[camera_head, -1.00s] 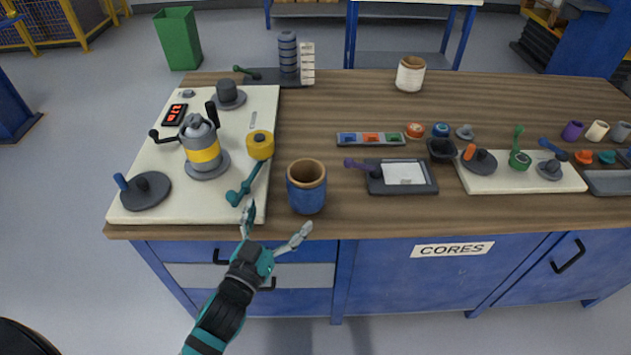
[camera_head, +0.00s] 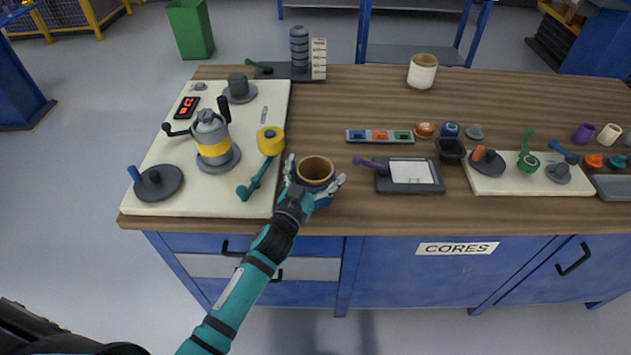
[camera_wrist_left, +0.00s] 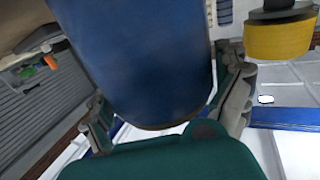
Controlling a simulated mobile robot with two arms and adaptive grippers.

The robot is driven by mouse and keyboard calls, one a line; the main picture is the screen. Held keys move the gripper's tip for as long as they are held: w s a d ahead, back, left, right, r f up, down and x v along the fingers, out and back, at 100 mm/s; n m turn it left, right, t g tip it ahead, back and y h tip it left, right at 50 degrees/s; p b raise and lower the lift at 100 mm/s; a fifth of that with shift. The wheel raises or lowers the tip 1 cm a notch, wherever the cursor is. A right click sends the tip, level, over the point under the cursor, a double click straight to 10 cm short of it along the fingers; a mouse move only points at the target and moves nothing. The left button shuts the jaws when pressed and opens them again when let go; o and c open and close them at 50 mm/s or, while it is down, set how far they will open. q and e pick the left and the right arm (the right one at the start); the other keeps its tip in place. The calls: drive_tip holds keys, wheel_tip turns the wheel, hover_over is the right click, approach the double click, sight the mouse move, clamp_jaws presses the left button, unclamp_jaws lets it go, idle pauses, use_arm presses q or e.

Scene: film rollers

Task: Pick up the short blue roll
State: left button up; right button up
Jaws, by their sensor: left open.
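The short blue roll (camera_head: 322,198) stands upright on the wooden bench near its front edge, with a brown core showing at the top. My left gripper (camera_head: 315,182) is open, with one finger on each side of the roll. In the left wrist view the blue roll (camera_wrist_left: 140,60) fills the space between the open fingers (camera_wrist_left: 165,105). I cannot tell whether the fingers touch it. The gripper hides part of the roll's front in the head view. My right gripper is not in view.
A cream board (camera_head: 190,202) with a grey and yellow device (camera_head: 212,140) and a yellow roll (camera_head: 270,141) lies left of the roll. A dark tray (camera_head: 425,187) lies to the right. A white roll (camera_head: 422,72) stands at the back. The bench behind the blue roll is clear.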

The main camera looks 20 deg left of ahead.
use_arm(q)
drive_tip(key=c, duration=1.1)
drive_tip(key=shift+r, duration=0.1)
drive_tip(key=shift+c, duration=0.2)
